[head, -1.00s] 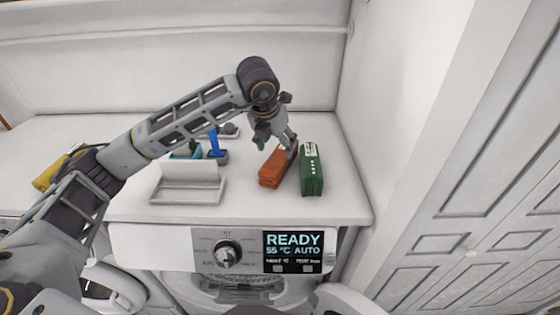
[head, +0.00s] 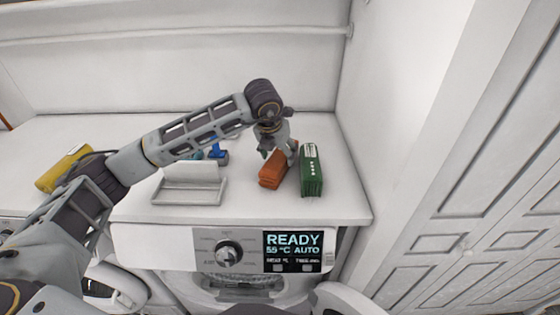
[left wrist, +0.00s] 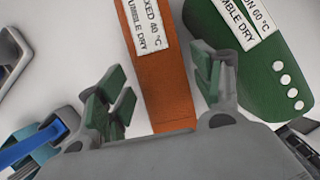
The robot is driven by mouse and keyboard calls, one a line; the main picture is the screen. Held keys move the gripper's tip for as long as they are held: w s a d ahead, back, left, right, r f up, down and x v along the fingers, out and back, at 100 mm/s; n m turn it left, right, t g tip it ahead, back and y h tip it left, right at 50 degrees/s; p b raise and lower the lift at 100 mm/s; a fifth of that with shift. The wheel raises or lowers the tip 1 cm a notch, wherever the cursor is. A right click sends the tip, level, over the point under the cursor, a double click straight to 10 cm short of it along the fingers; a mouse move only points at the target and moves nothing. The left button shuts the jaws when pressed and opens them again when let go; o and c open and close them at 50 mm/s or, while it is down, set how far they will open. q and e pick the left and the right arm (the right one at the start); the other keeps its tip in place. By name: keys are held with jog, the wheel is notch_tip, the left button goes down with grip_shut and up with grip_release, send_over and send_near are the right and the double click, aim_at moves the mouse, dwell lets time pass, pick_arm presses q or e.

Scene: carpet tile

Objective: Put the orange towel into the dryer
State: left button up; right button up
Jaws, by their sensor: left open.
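The orange towel (head: 271,174) lies folded on the white top above the dryer, just left of a green folded towel (head: 312,172). My left gripper (head: 279,149) is open and low over the far part of the orange towel. In the left wrist view, its fingers (left wrist: 160,92) lie on either side of the orange towel (left wrist: 168,85), with a gap on the left; I cannot tell whether they touch it. The dryer (head: 160,244) stands below, its panel reading READY, and part of its round front opening (head: 240,292) shows. My right gripper is not in view.
The green towel also shows close to the right finger in the left wrist view (left wrist: 265,75). A white tray (head: 190,192), a blue-handled item (head: 217,152) and a yellow item (head: 62,168) are on the left. A white wall (head: 385,110) bounds the right.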

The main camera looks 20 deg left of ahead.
pick_arm(q)
jog(key=shift+x, duration=0.95)
jog(key=shift+w+f, duration=0.2)
jog(key=shift+f, duration=0.1)
jog(key=c, duration=1)
pick_arm(e)
jog(key=shift+s+a+r, duration=0.3)
jog(key=shift+a, duration=0.05)
pick_arm(q)
jog(key=shift+r, duration=0.15)
pick_arm(e)
jog(key=shift+a, duration=0.1)
